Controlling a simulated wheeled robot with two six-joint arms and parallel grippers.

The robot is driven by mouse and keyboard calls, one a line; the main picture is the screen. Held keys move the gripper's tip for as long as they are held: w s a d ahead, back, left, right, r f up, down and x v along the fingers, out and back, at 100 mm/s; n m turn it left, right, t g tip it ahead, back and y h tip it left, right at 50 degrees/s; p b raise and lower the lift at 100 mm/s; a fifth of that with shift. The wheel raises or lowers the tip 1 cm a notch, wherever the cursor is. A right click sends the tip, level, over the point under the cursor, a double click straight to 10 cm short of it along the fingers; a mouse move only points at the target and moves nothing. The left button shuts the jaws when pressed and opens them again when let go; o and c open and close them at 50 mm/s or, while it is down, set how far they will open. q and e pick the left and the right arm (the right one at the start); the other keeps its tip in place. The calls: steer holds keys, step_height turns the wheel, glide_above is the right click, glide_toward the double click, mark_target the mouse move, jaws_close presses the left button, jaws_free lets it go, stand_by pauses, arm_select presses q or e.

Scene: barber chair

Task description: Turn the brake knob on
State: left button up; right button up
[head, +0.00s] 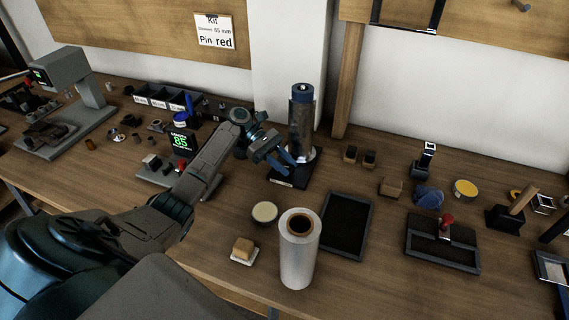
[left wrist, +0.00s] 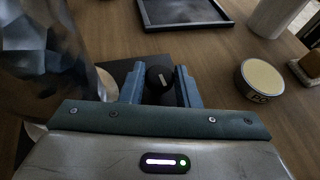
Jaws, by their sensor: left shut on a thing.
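The brake knob (left wrist: 160,77) is a round black knob with a light mark on top. It sits between the two blue fingers of my left gripper (left wrist: 160,88), which is shut on it. In the head view my left gripper (head: 287,162) reaches to the dark base plate (head: 288,181) of an upright device (head: 301,120) with a shiny body and blue top. The fingers hide the knob in the head view. My right gripper is not in view.
A clear-wrapped roll (head: 297,260), a cream-topped tin (head: 265,213) and a black tray (head: 343,226) stand in front of the device. A small unit with a green 85 display (head: 181,142) is to the left. Blocks (head: 360,156) lie to the right.

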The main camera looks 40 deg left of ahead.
arm_select(q)
steer(key=shift+s+f, duration=0.1)
steer(key=shift+f, duration=0.05)
steer(key=o, duration=1)
steer(key=shift+d, duration=0.1)
steer(key=shift+c, duration=0.2)
steer(key=b+v, duration=0.1)
steer(key=v, duration=0.7)
steer(key=shift+a+b, duration=0.25)
steer(key=shift+b, duration=0.15)
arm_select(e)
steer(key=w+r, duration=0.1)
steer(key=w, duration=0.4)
arm_select(q)
steer(key=p, duration=0.2)
steer(key=a+r+p, duration=0.1)
steer(key=p, duration=0.2)
steer(key=shift+w+a+r, duration=0.25)
steer(key=shift+a, duration=0.05)
steer(key=shift+a+f+p, duration=0.15)
steer(key=shift+a+p, duration=0.1)
steer(key=shift+p, duration=0.15)
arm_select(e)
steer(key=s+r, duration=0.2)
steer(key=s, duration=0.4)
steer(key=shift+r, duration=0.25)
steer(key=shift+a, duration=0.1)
